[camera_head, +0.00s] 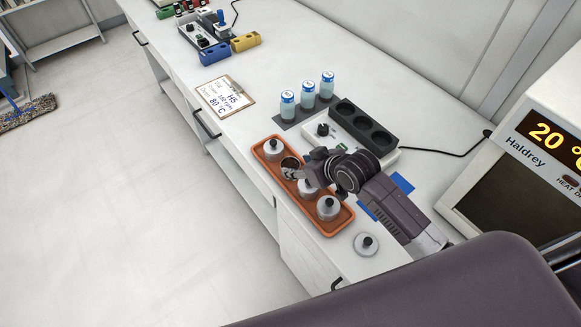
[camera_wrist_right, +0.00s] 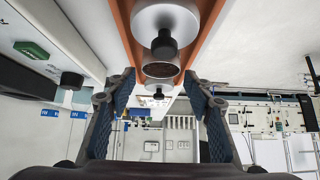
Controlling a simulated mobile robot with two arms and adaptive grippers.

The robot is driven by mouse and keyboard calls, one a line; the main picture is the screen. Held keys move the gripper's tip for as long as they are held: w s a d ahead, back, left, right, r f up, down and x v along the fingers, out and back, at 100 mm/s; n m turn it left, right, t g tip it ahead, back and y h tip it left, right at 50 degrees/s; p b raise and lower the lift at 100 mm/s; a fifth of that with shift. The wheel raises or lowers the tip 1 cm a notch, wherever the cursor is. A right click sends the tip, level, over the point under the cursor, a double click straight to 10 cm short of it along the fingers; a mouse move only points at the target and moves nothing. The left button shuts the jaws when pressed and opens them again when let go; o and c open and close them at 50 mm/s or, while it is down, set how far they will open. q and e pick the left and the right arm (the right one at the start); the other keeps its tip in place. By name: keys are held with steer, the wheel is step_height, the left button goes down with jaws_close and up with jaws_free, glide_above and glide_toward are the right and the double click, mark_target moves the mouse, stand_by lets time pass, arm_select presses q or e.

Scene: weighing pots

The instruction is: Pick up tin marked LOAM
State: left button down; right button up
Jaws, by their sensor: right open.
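Several metal tins stand in an orange tray (camera_head: 334,226) on the bench. Grey tins with black-knobbed lids show at the tray's far end (camera_head: 273,150), in its middle (camera_head: 307,190) and at its near end (camera_head: 327,208). An open tin with dark brown contents (camera_head: 289,162) stands between the far and middle ones; it also shows in the right wrist view (camera_wrist_right: 161,70). No LOAM marking is readable. My right gripper (camera_head: 300,171) is open and empty beside the open tin, its fingers apart in the right wrist view (camera_wrist_right: 160,80). My left gripper is not in view.
A loose lid (camera_head: 366,245) lies on the bench near the tray. A white device with a black block of wells (camera_head: 362,126) and several blue-capped bottles (camera_head: 308,95) stand behind. A clipboard (camera_head: 225,97) lies farther left. A Haldrey oven (camera_head: 535,165) stands at right.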

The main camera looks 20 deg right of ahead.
mark_target(291, 165)
steer(key=shift+w+a+f, duration=0.25)
steer(key=shift+a+f, duration=0.05)
steer(key=shift+a, duration=0.05)
steer(key=shift+p+x, duration=0.65)
steer(key=shift+x, duration=1.85)
steer(key=shift+d, duration=0.2)
steer(key=shift+c, duration=0.6)
steer(key=c, duration=0.8)
